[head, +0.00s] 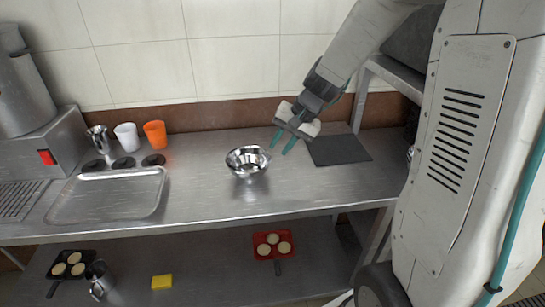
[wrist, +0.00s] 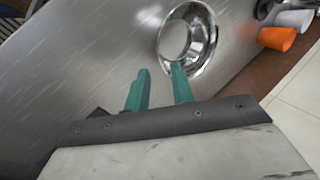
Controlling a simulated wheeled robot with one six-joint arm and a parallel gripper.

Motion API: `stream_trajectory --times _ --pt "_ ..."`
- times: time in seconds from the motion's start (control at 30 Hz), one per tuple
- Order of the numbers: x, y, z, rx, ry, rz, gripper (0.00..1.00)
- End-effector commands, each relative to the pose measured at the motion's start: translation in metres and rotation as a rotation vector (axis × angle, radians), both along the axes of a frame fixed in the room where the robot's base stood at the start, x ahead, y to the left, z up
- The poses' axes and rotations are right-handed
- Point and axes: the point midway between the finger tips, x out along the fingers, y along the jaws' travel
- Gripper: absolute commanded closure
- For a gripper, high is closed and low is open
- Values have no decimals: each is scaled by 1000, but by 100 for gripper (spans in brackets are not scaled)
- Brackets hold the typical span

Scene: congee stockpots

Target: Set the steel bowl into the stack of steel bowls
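A shiny steel bowl (head: 248,161) stands upright on the steel counter, right of the tray. It also shows at the top of the wrist view (wrist: 200,42). I cannot tell whether it is one bowl or several nested. My gripper (head: 282,142) is just right of and behind the bowl, above the counter. Its two teal fingers (wrist: 160,84) are apart with nothing between them. In the wrist view one fingertip overlaps the bowl's near rim; contact is unclear. A small shiny object (head: 411,153) at the right is mostly hidden by my body; I cannot tell what it is.
A dark mat (head: 339,150) lies right of my gripper. A shallow tray (head: 107,215) fills the counter's left, with a steel cup (head: 97,137), white cup (head: 126,136) and orange cup (head: 155,133) behind it. The counter in front of the bowl is clear. A shelf lies below.

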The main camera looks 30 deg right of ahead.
Motion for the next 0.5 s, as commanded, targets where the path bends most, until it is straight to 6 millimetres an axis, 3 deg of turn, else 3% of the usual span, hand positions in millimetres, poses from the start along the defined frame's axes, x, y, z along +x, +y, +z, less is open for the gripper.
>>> stream_trajectory --times 0.1,0.3,0.37,0.5 --pt "-5 -8 20 -1 -3 -2 76" --pt "-12 -13 36 -4 -1 6 76" --pt "-18 -9 43 -12 -3 24 76" --pt "-54 15 67 -64 -3 134 76"
